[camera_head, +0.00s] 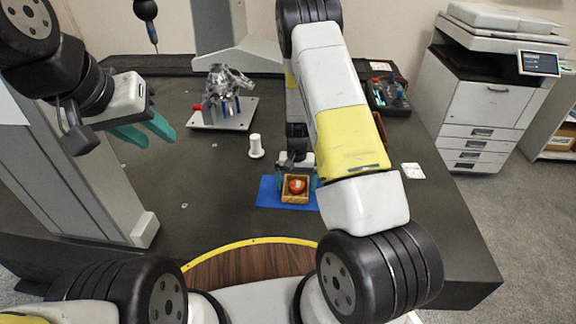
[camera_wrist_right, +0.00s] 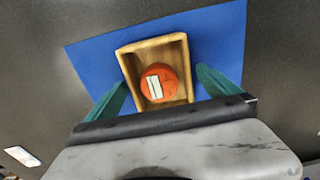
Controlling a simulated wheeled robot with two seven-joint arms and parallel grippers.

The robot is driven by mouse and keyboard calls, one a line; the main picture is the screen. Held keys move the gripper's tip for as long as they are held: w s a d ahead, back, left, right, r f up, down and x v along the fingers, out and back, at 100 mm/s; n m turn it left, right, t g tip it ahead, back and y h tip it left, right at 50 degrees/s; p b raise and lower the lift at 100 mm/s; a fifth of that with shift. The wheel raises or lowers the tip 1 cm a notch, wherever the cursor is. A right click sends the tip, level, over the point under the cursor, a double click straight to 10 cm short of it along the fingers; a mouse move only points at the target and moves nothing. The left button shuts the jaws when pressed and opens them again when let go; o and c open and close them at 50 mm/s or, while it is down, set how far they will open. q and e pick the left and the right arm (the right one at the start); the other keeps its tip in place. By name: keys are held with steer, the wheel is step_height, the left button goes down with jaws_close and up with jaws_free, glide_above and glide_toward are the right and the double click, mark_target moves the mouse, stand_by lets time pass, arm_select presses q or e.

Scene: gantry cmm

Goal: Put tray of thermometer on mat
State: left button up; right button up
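The wooden tray (camera_head: 295,198) is a small open box with the round red-orange thermometer (camera_head: 296,185) inside. The tray (camera_wrist_right: 133,68) and the thermometer (camera_wrist_right: 160,83) with its white label also show in the right wrist view. The tray is over the blue mat (camera_head: 268,194), within its outline; the mat (camera_wrist_right: 218,40) shows around it. My right gripper (camera_wrist_right: 160,76) has its teal fingers on both sides of the tray, with what look like narrow gaps; it appears open. My left gripper (camera_head: 158,130) is open and empty, above the table at left.
A white cylinder (camera_head: 256,146) stands on the dark table (camera_head: 205,215) behind the mat. A metal part on a plate (camera_head: 225,115) sits further back. A tool case (camera_head: 385,92) is at the back right, and a white card (camera_head: 412,171) lies right of my right arm.

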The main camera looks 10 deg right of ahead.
steer(key=shift+r, duration=0.1)
steer(key=s+a+r+t+y, duration=0.1)
steer(key=s+r, duration=0.1)
steer(key=r, duration=1)
steer(key=s+r+t+y, duration=0.1)
steer(key=s+r, duration=0.1)
steer(key=r, duration=1)
steer(key=s+a+r+n+t, duration=0.1)
steer(key=s+r+n+t, duration=0.2)
steer(key=s+r, duration=1.4)
steer(key=s+t, duration=0.1)
steer(key=s, duration=0.3)
steer(key=shift+r+n, duration=0.35)
steer(key=shift+n, duration=0.05)
steer(key=shift+s, duration=0.1)
